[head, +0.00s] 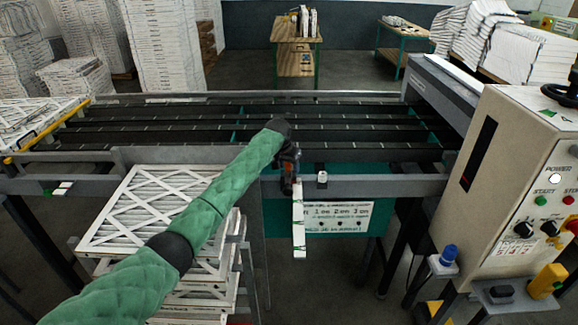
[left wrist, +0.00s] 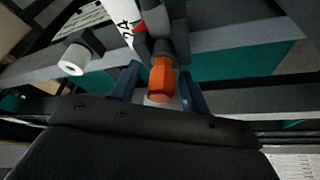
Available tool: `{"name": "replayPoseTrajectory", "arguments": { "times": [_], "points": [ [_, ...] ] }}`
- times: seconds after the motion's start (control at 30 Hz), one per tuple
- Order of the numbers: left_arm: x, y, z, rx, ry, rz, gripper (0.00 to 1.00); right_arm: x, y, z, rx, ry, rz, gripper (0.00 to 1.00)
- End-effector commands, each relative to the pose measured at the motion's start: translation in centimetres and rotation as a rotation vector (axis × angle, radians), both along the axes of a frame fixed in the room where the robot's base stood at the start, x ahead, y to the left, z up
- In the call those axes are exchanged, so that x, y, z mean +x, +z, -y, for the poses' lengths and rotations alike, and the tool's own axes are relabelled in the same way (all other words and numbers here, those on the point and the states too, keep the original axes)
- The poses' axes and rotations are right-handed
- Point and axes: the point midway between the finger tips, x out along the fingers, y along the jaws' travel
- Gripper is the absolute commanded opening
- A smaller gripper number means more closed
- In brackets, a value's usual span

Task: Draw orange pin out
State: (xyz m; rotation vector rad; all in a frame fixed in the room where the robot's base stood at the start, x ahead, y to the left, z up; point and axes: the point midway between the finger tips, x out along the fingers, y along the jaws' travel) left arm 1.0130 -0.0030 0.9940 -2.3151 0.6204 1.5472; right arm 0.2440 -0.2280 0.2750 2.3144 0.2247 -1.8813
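The orange pin (left wrist: 162,82) shows in the left wrist view, its rounded orange head pointing toward the camera from a dark grey mount. My left gripper (left wrist: 160,88) has its two blue fingers on either side of the pin's head. A gap shows between the head and each finger, so it looks open. In the head view my left gripper (head: 289,178) is at the grey front rail of the conveyor and hides most of the pin. My right gripper is not in view.
A white strip (head: 299,225) hangs below the rail. A white cylinder (head: 322,178) stands right of the gripper, close by. A stack of framed filters (head: 150,205) is left, under my arm. A control cabinet (head: 520,170) stands at the right.

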Motion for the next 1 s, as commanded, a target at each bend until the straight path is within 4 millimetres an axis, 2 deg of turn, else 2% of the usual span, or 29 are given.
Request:
{"name": "replayPoseTrajectory", "arguments": {
  "times": [0.03,0.2,0.23,0.37,1.0],
  "points": [
    [0.0,0.0,0.0,0.000,0.000,0.000,0.36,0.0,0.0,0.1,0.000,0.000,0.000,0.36],
    [0.0,0.0,0.0,0.000,0.000,0.000,0.02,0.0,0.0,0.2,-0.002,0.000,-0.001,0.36],
    [0.0,0.0,0.0,0.000,0.000,0.000,0.00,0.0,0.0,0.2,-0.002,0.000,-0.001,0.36],
    [0.0,0.1,0.0,0.000,0.000,0.000,0.00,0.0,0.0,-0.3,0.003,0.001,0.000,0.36],
    [0.0,1.5,0.0,0.000,0.000,0.000,0.00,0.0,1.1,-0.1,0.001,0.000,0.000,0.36]
  ]
}}
